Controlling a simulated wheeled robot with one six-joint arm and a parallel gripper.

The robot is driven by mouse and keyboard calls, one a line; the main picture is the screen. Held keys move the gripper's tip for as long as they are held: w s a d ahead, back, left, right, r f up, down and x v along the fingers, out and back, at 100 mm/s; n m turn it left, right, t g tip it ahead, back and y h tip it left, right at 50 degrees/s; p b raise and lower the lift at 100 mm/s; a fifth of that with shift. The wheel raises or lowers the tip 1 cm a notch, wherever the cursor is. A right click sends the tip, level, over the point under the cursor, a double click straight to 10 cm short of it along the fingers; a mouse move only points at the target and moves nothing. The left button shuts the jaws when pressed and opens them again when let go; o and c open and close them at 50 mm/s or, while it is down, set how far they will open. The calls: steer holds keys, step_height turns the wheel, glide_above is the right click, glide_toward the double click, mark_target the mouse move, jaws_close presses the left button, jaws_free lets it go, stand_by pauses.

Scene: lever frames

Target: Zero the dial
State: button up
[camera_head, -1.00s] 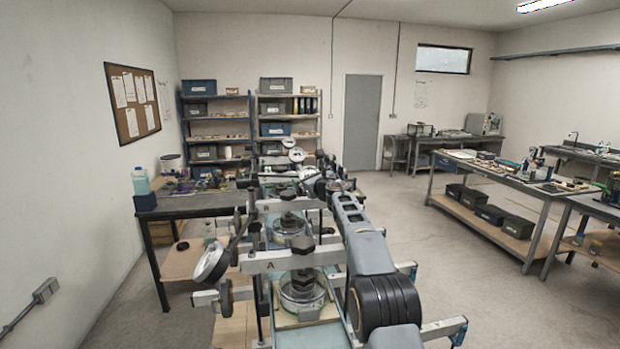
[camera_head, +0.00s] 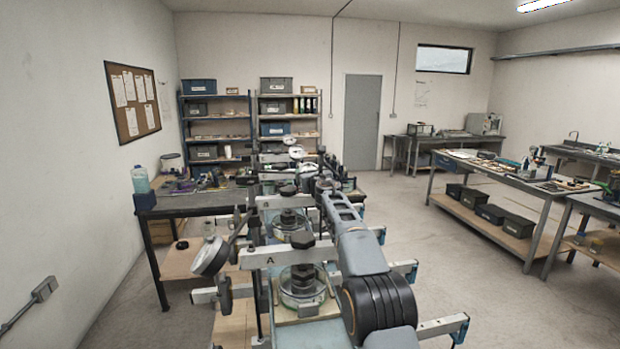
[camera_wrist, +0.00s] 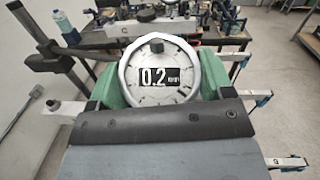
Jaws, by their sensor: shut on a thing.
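In the wrist view a round dial (camera_wrist: 160,96) with a pale rim and a dark knob at its top shows "0.2 mm" on a black display. My gripper (camera_wrist: 158,72) has green fingers on both sides of the dial and is shut on its rim. The dark grey gripper body hides the dial's lower edge. In the head view my arm hides most of the held dial and the gripper. Another dial (camera_head: 210,256) hangs tilted at the left of the nearest lever frame, marked A (camera_head: 270,260).
Lever frame B (camera_head: 266,202) stands behind A, with glass dishes (camera_head: 302,286) under the beams. A beam marked C (camera_wrist: 152,30) crosses beyond the held dial. A dark bench (camera_head: 190,207) stands at left. Open floor (camera_head: 460,265) lies to the right.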

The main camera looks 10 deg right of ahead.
steer(key=o, duration=0.9)
steer(key=shift+o, duration=0.2)
steer(key=shift+s+f+b, duration=0.2)
steer(key=shift+s+b, duration=0.3)
steer(key=shift+b, duration=0.35)
steer(key=s+d+b, duration=0.1)
steer(key=s+b, duration=0.7)
steer(key=s, duration=0.4)
steer(key=shift+s, duration=0.4)
